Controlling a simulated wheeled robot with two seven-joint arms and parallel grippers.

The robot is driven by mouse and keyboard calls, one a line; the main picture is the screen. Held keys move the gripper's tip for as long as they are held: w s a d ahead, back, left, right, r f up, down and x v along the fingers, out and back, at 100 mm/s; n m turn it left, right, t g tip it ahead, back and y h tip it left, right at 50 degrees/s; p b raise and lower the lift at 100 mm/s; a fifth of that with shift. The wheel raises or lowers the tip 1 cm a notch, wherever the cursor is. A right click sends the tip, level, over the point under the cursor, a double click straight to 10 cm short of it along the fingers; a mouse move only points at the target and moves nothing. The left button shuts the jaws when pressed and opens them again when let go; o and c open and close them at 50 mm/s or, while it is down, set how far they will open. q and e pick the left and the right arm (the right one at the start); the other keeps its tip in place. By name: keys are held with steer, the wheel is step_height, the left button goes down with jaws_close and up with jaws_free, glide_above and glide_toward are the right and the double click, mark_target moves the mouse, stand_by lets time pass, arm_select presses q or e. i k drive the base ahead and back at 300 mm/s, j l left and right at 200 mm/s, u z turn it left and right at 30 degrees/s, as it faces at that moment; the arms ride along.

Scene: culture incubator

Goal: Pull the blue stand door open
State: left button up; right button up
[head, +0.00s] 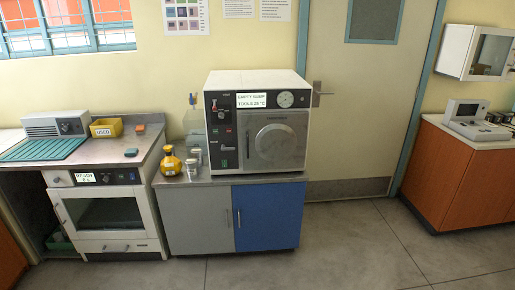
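The blue stand door (268,215) is the right-hand front panel of the low stand in the middle of the head view. It looks shut, flush beside the grey door (200,219). A small upright handle (239,218) shows near the blue door's left edge. The stand's top (178,179) carries a white incubator (258,125) with a round metal door and a gauge. Neither of my grippers is in view.
An orange-yellow flask (171,163) and small metal jars (192,168) stand on the stand's top at left. A white oven-like unit (108,215) adjoins on the left. A brown cabinet (455,180) stands at right. The grey floor (345,245) in front is clear.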

mark_target(268, 217)
steer(key=i+l, duration=0.3)
steer(key=i, duration=0.2)
steer(key=i+l+u, duration=0.1)
steer(key=i+l, duration=0.2)
steer(key=i, duration=0.15)
